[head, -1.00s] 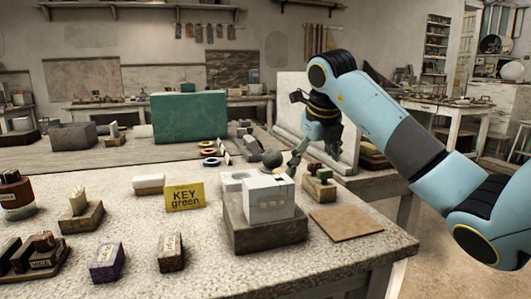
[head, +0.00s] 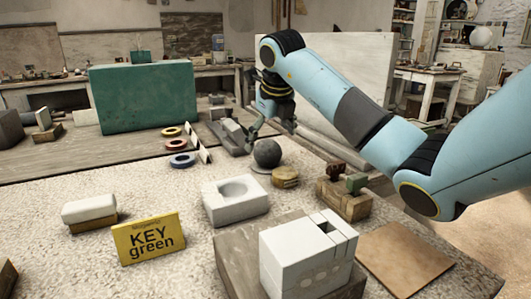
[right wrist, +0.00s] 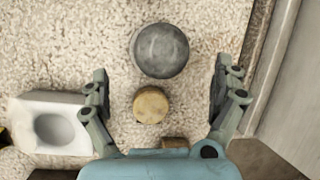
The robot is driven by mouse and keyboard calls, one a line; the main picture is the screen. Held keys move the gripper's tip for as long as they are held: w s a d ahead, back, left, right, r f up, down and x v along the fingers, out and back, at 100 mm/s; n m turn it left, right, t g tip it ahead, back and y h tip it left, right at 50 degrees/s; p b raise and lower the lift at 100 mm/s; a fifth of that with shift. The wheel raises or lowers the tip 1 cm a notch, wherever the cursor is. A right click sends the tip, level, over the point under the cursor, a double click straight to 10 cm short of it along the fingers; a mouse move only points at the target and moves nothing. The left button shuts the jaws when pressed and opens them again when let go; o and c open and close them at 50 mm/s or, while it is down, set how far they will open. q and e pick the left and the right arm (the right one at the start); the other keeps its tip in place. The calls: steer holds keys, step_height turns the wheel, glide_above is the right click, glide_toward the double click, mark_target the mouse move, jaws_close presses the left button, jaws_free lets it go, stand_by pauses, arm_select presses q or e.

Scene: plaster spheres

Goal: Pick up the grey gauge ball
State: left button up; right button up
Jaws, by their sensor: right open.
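The grey gauge ball (head: 267,153) rests on a small base on the speckled table, just behind a round wooden disc (head: 285,177). In the right wrist view the ball (right wrist: 160,50) lies ahead, above the disc (right wrist: 151,104). My right gripper (head: 270,127) is open and empty, hanging just behind and above the ball in the head view. In the right wrist view its fingers (right wrist: 162,82) are spread wide to either side, with the ball between and beyond their tips. No contact with the ball shows. My left gripper is not in view.
A white block with a round hollow (head: 236,201) stands left of the disc. A yellow "KEY green" card (head: 149,237), a slotted white block (head: 307,258) and a wooden block with small pieces (head: 343,200) stand nearer. A green panel (head: 144,97) stands behind.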

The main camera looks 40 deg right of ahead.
mark_target(268, 152)
steer(key=x, duration=0.6)
steer(key=shift+w+d+f, duration=0.2)
steer(key=shift+f, duration=0.05)
steer(key=shift+r, duration=0.1)
steer(key=c, duration=1.7)
